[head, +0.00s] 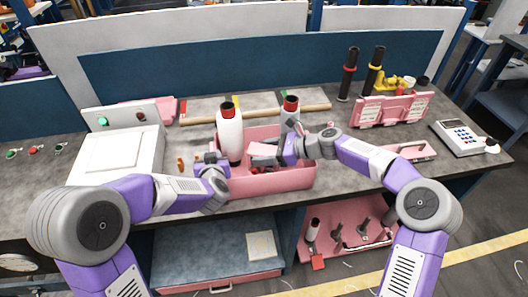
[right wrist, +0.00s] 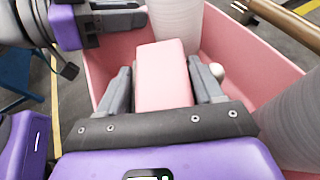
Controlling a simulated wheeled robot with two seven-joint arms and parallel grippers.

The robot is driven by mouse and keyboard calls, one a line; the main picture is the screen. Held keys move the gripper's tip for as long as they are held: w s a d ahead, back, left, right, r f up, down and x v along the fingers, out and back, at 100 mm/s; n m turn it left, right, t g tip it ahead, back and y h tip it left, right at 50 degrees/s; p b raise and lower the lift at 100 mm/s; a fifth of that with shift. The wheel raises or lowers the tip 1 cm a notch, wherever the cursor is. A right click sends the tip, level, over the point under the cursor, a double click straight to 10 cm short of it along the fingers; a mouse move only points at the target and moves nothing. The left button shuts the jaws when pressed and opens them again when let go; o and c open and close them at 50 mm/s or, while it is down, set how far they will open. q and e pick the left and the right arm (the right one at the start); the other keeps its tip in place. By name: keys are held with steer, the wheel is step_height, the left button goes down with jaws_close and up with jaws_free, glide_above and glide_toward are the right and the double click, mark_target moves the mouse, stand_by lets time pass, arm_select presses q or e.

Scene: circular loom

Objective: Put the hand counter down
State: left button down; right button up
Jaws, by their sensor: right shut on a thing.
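The hand counter appears to be the pink block (right wrist: 163,75) between the fingers of my right gripper (right wrist: 160,88). A small pale knob (right wrist: 216,71) shows beside the right finger; I cannot tell if it belongs to it. In the head view the pink block (head: 263,153) is at my right gripper (head: 268,152), over the pink crate (head: 270,184). I cannot tell whether the block touches the crate floor. My left gripper (head: 207,167) is at the crate's left end, and its fingers are not clear. It also shows at the upper left of the right wrist view (right wrist: 115,20).
A white cone with a red and black top (head: 229,137) stands in the crate, with another (head: 291,104) behind my right gripper. A white control box (head: 115,155) is at left. A pink rack (head: 390,110) and a keypad device (head: 460,137) are at right. A wooden rod (head: 215,117) lies behind.

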steer(key=shift+f, duration=0.55)
steer(key=o, duration=1.3)
steer(key=shift+c, duration=0.2)
steer(key=shift+r, duration=0.25)
steer(key=v, duration=1.2)
steer(key=shift+r, duration=0.35)
